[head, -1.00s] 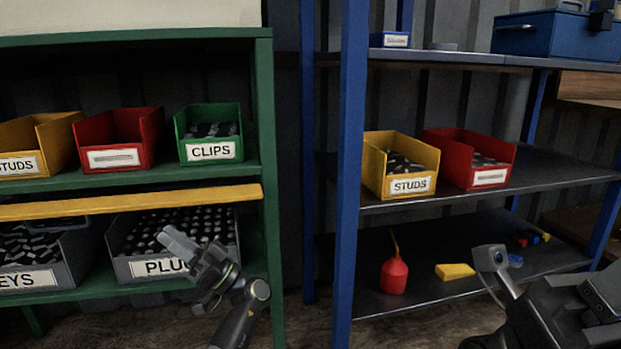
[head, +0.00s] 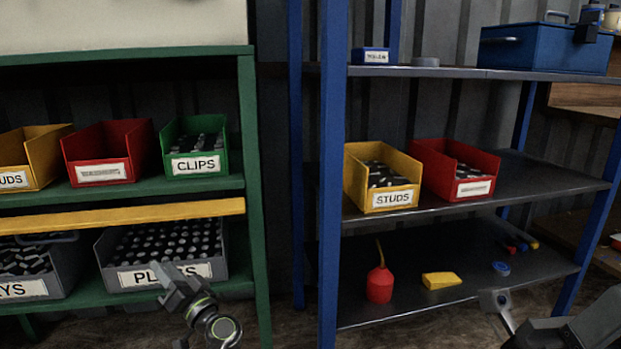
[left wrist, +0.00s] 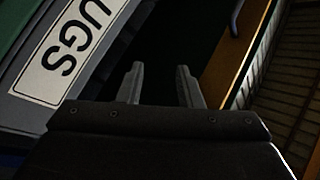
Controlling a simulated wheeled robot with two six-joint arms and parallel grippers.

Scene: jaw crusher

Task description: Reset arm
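My left gripper (head: 168,276) is low in front of the grey PLUGS bin (head: 158,288), whose label it partly covers in the head view. In the left wrist view the two fingers of my left gripper (left wrist: 160,84) stand apart with nothing between them, so it is open and empty. The PLUGS bin's label (left wrist: 65,50) shows there at the upper left. Part of my right arm (head: 575,328) shows at the lower right of the head view, but its fingers are not seen.
A green shelf (head: 252,200) with a yellow bar (head: 120,216) holds several bins, among them the green CLIPS bin (head: 195,168). A blue shelf (head: 332,200) holds a yellow STUDS bin (head: 393,199), a red bin (head: 474,188), a red oil can (head: 379,286) and a yellow block (head: 441,280).

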